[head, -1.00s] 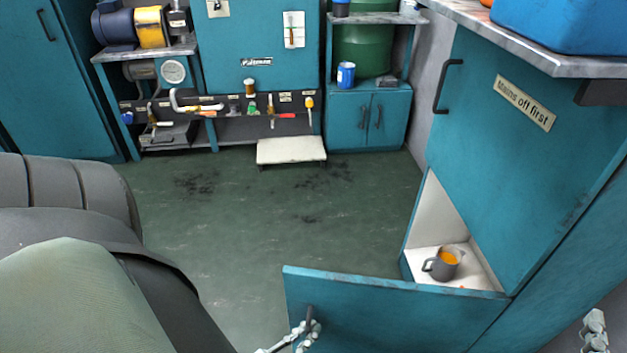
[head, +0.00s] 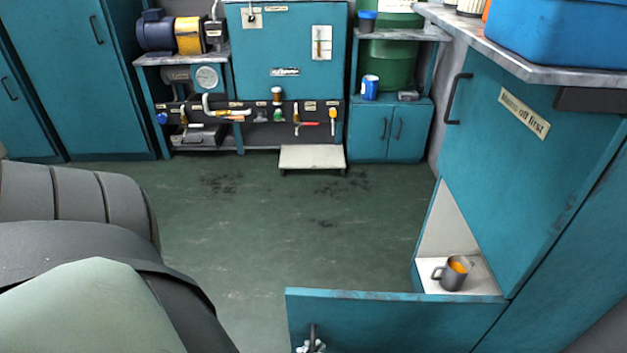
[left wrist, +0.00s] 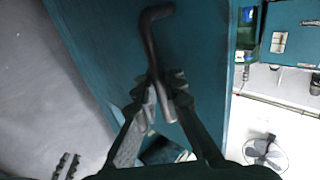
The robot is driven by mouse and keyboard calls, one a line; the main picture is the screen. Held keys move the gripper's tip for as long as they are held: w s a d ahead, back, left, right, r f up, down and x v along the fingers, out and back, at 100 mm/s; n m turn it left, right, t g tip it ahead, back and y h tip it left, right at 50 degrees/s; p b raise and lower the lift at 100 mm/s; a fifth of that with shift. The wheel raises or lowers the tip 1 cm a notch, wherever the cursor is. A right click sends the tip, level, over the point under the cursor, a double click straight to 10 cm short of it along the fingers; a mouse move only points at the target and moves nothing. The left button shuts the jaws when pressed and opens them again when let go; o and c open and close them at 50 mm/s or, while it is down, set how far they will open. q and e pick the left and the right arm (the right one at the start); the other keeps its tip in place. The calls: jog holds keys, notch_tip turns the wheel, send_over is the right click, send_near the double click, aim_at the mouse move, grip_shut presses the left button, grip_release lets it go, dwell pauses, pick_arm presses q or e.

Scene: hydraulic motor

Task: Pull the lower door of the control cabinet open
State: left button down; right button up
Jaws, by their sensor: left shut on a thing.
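The control cabinet (head: 545,185) stands on the right, teal, with its upper door closed. Its lower door (head: 400,322) stands wide open, swung out to the left. The white interior (head: 448,235) shows behind it. My left gripper (head: 311,347) is at the door's dark handle (head: 313,331), mostly cut off by the bottom edge. In the left wrist view, the fingers of my left gripper (left wrist: 163,95) are closed around the lower part of the bent handle (left wrist: 152,40). My right gripper's two fingers (left wrist: 66,166) show apart and empty at the lower left there.
A grey mug (head: 453,274) with orange contents stands inside the cabinet. A blue box (head: 565,42) sits on the counter above. A low white step (head: 312,157) stands before the back workbench. The green floor (head: 270,230) in the middle is clear.

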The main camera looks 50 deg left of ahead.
pick_arm(q)
jog(key=shift+s+a, duration=0.15)
jog(key=shift+a, duration=0.1)
jog(key=c, duration=1.9)
grip_release()
jog(key=shift+d, duration=0.1)
jog(key=s, duration=1.2)
jog(key=shift+d, duration=0.25)
